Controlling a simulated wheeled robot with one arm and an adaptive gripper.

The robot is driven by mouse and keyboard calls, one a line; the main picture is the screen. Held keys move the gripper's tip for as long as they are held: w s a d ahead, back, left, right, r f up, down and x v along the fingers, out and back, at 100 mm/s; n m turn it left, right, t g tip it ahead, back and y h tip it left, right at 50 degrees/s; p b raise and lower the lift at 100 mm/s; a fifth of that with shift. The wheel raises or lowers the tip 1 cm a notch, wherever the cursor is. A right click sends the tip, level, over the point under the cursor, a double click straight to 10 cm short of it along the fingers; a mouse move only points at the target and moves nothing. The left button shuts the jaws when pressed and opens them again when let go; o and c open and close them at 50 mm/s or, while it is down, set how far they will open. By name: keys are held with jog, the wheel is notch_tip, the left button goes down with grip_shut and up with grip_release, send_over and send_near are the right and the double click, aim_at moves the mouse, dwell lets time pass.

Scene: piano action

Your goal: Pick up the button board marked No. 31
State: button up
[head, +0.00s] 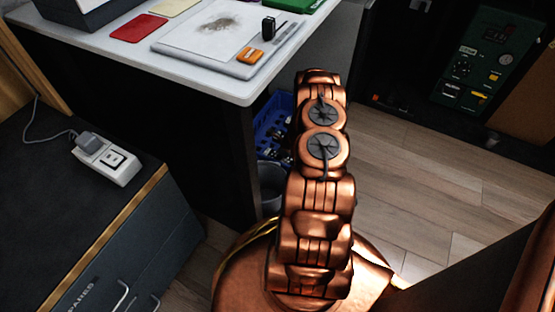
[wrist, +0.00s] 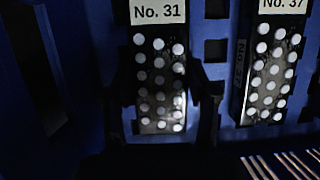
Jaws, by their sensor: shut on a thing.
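The button board marked No. 31 (wrist: 160,85) is in the middle of the wrist view, a dark upright strip with rows of white round buttons and a white label at its top. My gripper (wrist: 162,115) has a dark finger on each side of its lower part and is shut on it. The board is still among the blue walls of a crate; whether it is lifted at all I cannot tell. In the head view my copper arm hides the gripper and the board.
A board marked No. 37 (wrist: 270,75) stands close on the right. The blue crate (head: 266,118) is on the floor beside the white-topped table (head: 200,78), with a grey bin (head: 271,186) in front. Wooden floor (head: 400,165) is clear at right.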

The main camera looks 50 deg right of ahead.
jog(key=shift+c, duration=0.7)
